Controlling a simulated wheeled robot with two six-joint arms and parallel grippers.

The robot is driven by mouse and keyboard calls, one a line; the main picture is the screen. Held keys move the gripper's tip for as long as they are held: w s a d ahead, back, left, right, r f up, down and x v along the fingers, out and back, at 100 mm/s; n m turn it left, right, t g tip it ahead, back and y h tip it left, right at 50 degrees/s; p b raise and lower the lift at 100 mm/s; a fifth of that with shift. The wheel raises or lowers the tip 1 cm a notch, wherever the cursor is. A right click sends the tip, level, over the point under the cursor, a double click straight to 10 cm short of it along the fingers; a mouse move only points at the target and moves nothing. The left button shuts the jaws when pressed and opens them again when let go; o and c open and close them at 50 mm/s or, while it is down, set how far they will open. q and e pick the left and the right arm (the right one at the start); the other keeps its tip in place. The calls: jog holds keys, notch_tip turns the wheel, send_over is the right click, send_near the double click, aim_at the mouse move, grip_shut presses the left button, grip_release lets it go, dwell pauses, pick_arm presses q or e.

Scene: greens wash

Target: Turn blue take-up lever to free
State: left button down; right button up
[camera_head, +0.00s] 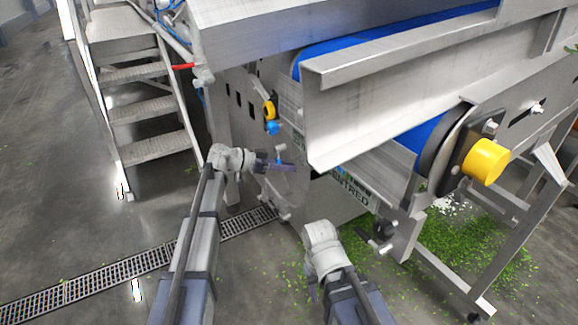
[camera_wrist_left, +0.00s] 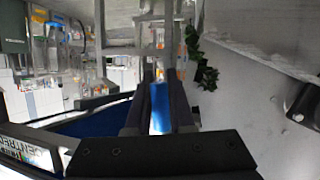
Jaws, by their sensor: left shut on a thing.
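My left gripper (camera_head: 284,165) is at the side of the steel machine, left of the belt. In the left wrist view, the blue take-up lever (camera_wrist_left: 160,108) is a bright blue piece between the two dark fingers (camera_wrist_left: 160,112). The gripper is shut on it. The lever's exact angle cannot be told.
A blue knob (camera_head: 272,128) and a yellow ring (camera_head: 269,109) sit on the machine above the gripper. A yellow roller cap (camera_head: 487,161) sticks out at right. Metal steps (camera_head: 145,110) stand at left. A floor drain (camera_head: 100,280) and scattered greens (camera_head: 480,245) lie below.

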pick_arm(q)
jog(key=shift+w+a+m+y, duration=0.25)
jog(key=shift+w+m+y, duration=0.05)
jog(key=shift+w, duration=0.15)
dwell(0.4)
jog(key=c, duration=0.8)
grip_release()
jog(key=p+v, duration=0.3)
jog(key=v, duration=0.5)
jog(key=shift+f, duration=0.15)
